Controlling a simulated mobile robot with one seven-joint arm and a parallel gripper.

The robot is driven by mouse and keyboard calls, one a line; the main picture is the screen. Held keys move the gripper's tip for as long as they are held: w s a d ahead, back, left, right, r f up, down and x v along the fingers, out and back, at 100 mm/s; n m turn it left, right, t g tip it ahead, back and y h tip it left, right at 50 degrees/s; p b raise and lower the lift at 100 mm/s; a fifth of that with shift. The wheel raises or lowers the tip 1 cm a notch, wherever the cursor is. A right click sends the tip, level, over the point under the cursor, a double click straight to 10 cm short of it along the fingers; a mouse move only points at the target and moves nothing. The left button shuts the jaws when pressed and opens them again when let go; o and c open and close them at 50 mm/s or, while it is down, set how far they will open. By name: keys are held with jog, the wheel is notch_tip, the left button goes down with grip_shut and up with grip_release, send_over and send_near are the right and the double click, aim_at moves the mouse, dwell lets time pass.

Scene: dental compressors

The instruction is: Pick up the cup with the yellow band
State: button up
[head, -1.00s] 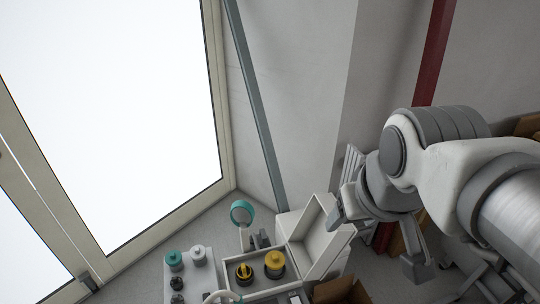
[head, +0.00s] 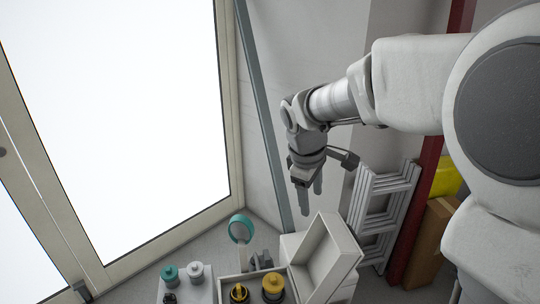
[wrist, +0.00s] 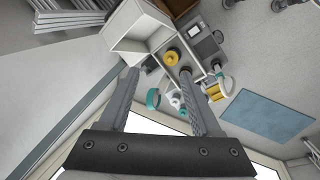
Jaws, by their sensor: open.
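No cup with a clear yellow band can be singled out. Two yellow-marked items stand in an open white case: a yellow-topped round piece (head: 273,287) and a dark round piece with yellow inside (head: 239,293). In the wrist view the round yellow piece (wrist: 171,57) shows between and beyond the fingertips.
The white case's raised lid (head: 328,258) stands right of the yellow pieces. A teal ring (head: 241,229) rises behind them. Teal (head: 169,273) and white (head: 195,271) topped pieces stand left. A folded ladder (head: 380,215) leans at the right. The air around my gripper is clear.

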jog(key=w+a+f+n+g+b, duration=0.1)
jog(key=w+a+f+n+b, duration=0.1)
jog(key=w+f, duration=0.35)
jog(key=w+a+f+n+b, duration=0.2)
jog(key=w+f+n, duration=0.1)
jog(key=f, duration=0.6)
jog(key=n+g+y+b, duration=0.2)
jog(key=n+b, duration=0.2)
jog(key=b, duration=0.3)
send_over(274, 277)
jog(key=f, duration=3)
jog(key=shift+s+a, duration=0.15)
jog(key=shift+s, duration=0.15)
jog(key=shift+w+f+b, duration=0.2)
jog(key=shift+f+b, duration=0.85)
jog(key=shift+f, duration=1.85)
jog(key=shift+c, duration=0.3)
grip_shut()
jog(key=shift+r, duration=0.1)
